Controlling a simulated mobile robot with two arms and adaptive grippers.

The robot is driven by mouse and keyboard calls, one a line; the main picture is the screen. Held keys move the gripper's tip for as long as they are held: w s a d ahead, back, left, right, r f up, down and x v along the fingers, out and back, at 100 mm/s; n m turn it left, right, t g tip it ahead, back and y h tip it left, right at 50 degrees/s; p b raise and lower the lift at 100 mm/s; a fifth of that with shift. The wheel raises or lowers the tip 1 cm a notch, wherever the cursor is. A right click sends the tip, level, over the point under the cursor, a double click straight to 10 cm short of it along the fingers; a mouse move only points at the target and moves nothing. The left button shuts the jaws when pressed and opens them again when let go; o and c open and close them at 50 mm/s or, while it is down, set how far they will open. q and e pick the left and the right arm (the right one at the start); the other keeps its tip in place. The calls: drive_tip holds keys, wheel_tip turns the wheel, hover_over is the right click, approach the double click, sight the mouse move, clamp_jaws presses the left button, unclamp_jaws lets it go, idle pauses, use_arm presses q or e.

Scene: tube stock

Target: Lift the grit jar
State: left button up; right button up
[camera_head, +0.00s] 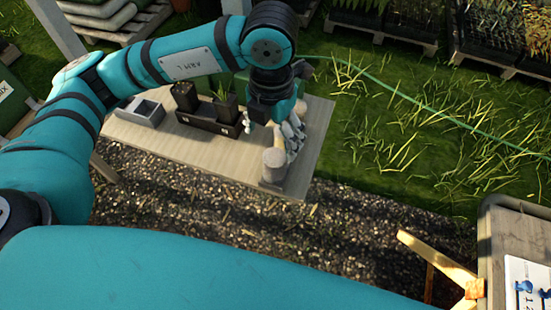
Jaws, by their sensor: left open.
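A short cylindrical jar (273,168) with a tan top, which looks like the grit jar, stands upright near the front right corner of the wooden table (215,160). My left gripper (274,120) points down over the right part of the table, just behind the jar in the picture. It is open, with its fingers spread and apart from the jar as far as I can see. My own wrist hides part of the table behind it. My right gripper is not in view.
A dark planter box (205,122) with pots and a grey tray (146,111) stand left of the gripper. A grey surface edge with a white sheet (525,285) is at lower right. Grass lies right of the table.

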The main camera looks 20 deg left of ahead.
sight(273, 155)
use_arm(q)
wheel_tip(273, 155, down, 4)
drive_tip(key=shift+r, duration=0.1)
wheel_tip(273, 155, down, 4)
drive_tip(key=shift+w+r+p, duration=0.1)
drive_tip(key=shift+r+p, duration=0.1)
drive_tip(key=shift+p, duration=0.25)
drive_tip(key=shift+f, duration=0.35)
wheel_tip(273, 155, down, 4)
drive_tip(key=shift+d+r+p, duration=0.15)
drive_tip(key=shift+r+p, duration=0.05)
drive_tip(key=shift+p, duration=0.5)
drive_tip(key=shift+f, duration=0.3)
drive_tip(key=c, duration=1.4)
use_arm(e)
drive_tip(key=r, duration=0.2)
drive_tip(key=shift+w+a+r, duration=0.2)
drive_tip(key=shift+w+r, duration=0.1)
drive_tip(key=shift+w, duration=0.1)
use_arm(q)
drive_tip(key=shift+o, duration=0.2)
